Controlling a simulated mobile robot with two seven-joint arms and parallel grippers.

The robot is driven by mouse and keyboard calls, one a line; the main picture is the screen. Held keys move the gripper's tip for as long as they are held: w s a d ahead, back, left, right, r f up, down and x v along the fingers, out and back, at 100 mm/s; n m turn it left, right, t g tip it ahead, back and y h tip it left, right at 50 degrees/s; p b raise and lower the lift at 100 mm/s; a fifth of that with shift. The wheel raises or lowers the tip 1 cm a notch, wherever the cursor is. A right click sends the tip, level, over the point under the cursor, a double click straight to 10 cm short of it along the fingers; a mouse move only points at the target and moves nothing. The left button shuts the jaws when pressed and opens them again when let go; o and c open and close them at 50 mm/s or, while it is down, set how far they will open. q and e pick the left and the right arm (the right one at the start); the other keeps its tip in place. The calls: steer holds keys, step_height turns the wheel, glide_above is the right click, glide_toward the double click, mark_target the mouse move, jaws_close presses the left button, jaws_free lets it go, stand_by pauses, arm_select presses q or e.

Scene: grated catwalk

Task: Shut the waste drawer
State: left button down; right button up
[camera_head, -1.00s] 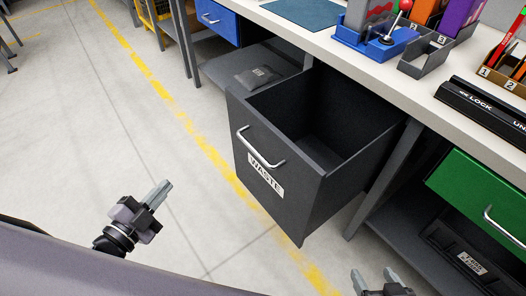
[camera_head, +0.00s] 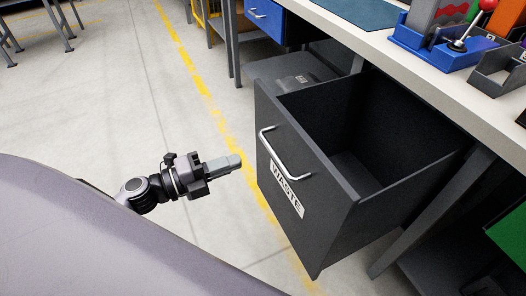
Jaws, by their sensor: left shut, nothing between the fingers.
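The dark grey waste drawer (camera_head: 308,222) stands pulled out from under the workbench, with its empty-looking inside showing. Its front carries a silver bar handle (camera_head: 283,155) and a white WASTE label (camera_head: 287,191). My left gripper (camera_head: 238,161) is shut and empty. It points right toward the drawer front, to the left of the handle in the picture and apart from it. My right gripper is not in view.
The workbench top (camera_head: 400,57) holds a blue fixture with a red-knobbed lever (camera_head: 473,22) and a grey tray (camera_head: 497,75). A blue drawer (camera_head: 264,14) is at the back, a green drawer (camera_head: 509,232) at right.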

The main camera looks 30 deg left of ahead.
mark_target(275, 148)
arm_select(q)
steer(key=x, duration=0.7)
steer(key=shift+w+d, duration=0.25)
steer(key=shift+w, duration=0.1)
steer(key=shift+w+d, duration=0.15)
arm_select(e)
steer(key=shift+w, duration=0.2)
